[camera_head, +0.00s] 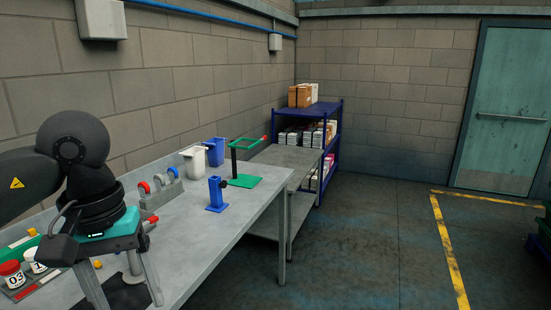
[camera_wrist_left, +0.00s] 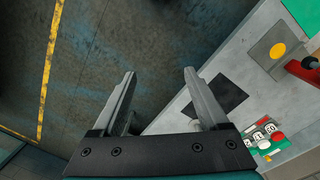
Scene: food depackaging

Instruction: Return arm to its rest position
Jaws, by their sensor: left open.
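My left arm comes in from the left in the head view. Its gripper (camera_head: 126,290) hangs over the near part of the grey table (camera_head: 235,222), fingers apart and nothing between them. In the left wrist view the two fingers of this gripper (camera_wrist_left: 160,88) are spread, with floor and the table edge behind them. A black mat (camera_wrist_left: 217,95) lies on the table near the right finger. My right gripper is not in view.
Small jars (camera_head: 12,272) stand at the table's near left. A blue stand (camera_head: 217,195), a green stand (camera_head: 240,180), a white bin (camera_head: 194,160) and a blue bin (camera_head: 214,151) stand farther back. A blue shelf (camera_head: 333,135) holds boxes. The floor (camera_head: 380,240) right of the table is clear.

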